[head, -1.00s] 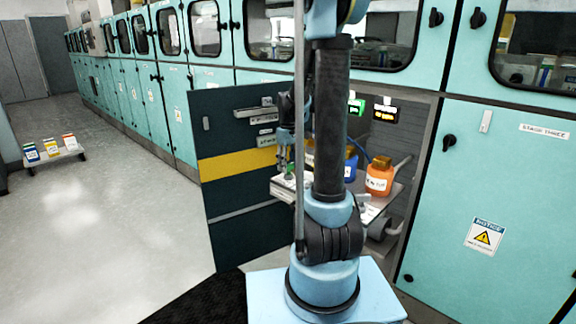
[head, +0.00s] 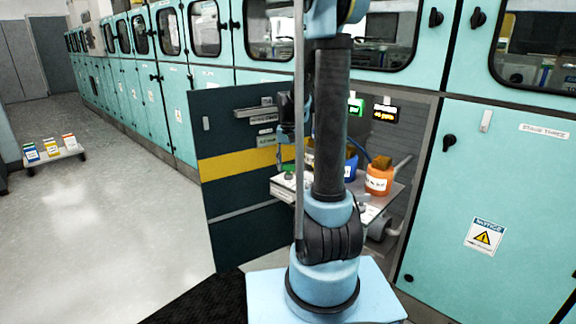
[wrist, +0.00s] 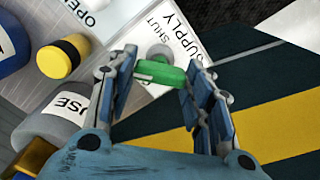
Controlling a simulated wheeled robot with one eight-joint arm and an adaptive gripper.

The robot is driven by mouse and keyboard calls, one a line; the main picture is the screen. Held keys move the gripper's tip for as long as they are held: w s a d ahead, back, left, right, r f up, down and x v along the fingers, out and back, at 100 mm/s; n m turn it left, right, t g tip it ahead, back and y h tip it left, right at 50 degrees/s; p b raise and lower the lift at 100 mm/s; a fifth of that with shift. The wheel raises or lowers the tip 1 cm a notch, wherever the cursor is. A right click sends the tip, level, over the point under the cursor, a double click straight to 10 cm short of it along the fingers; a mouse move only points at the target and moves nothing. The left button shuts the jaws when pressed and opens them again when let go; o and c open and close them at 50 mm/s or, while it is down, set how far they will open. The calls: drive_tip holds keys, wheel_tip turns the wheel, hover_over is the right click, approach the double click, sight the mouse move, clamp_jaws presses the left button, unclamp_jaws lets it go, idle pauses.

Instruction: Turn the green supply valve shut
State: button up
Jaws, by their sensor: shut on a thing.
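The green supply valve (wrist: 158,73) is a short green lever beside a round grey hub in the wrist view. It lies across the space between my fingertips, and my gripper (wrist: 164,70) is shut on it. A white label (wrist: 172,35) reading SUPPLY and SHUT lies just beyond the lever. A second label (wrist: 92,12) reading OPEN is at upper left. In the head view, my gripper (head: 287,155) reaches down to the valve's panel, partly hidden behind my arm. Only a small green bit of the valve (head: 289,170) shows there.
A dark cabinet door (head: 235,235) with a yellow band stands open beside the panel. An orange container (head: 378,180) and a blue container (head: 351,167) stand to the right. A yellow-and-black knob (wrist: 62,59) is left of the valve in the wrist view.

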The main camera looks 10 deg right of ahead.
drive_tip(key=m, duration=0.4)
drive_tip(key=shift+m, duration=1.8)
drive_tip(key=shift+a, duration=0.1)
drive_tip(key=o, duration=1)
drive_tip(key=shift+o, duration=0.2)
wheel_tip(320, 180, up, 12)
drive_tip(key=shift+w, duration=0.1)
